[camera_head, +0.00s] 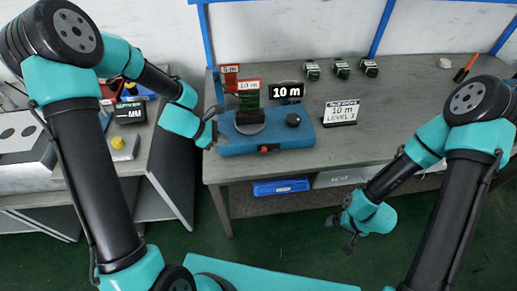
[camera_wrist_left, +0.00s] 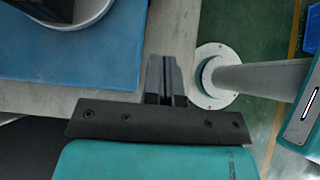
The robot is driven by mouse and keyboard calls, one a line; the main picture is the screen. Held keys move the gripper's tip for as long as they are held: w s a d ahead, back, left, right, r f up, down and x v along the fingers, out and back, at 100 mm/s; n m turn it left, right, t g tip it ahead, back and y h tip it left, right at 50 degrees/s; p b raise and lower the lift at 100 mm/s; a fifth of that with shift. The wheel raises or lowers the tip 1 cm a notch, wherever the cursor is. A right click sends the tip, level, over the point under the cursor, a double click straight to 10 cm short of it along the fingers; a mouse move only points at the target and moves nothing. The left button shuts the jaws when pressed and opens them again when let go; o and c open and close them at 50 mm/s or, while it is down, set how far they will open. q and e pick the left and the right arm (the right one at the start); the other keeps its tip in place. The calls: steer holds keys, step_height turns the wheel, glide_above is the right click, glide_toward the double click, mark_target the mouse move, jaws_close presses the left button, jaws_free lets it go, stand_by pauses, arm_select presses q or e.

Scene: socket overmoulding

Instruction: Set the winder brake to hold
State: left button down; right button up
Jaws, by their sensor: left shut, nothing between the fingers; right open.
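The winder has a blue base (camera_head: 232,151) on the grey bench, with a dark round reel (camera_head: 250,124) at its left and a black knob (camera_head: 293,119) at its right. A small red switch (camera_head: 264,149) sits on the front face. I cannot tell which control is the brake. My left gripper (camera_head: 214,142) is shut and empty beside the base's left end. In the left wrist view its closed fingers (camera_wrist_left: 166,75) are just right of the blue base (camera_wrist_left: 80,60). My right gripper (camera_head: 345,238) is open, in front of the bench and away from the winder.
A "10 m" display (camera_head: 287,92) stands behind the knob. A "10 m Level 2" sign (camera_head: 341,112) stands to the right. Several small dark green items (camera_head: 342,68) line the back. A blue bin (camera_head: 281,187) is below the bench top. The bench's right part is largely clear.

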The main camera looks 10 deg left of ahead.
mark_target(264, 150)
arm_select(q)
steer(key=shift+f, duration=0.1)
steer(key=x, duration=0.9)
steer(key=d, duration=0.2)
steer(key=w+d, duration=0.1)
steer(key=shift+d+f, duration=0.15)
steer(key=shift+f, duration=0.15)
steer(key=shift+w+d, duration=0.2)
steer(key=shift+d, duration=0.35)
steer(key=shift+w+d, duration=0.25)
steer(key=shift+d, duration=0.45)
steer(key=shift+w+d, duration=0.25)
steer(key=shift+d, duration=0.5)
steer(key=shift+w+d, duration=0.25)
steer(key=shift+d, duration=0.45)
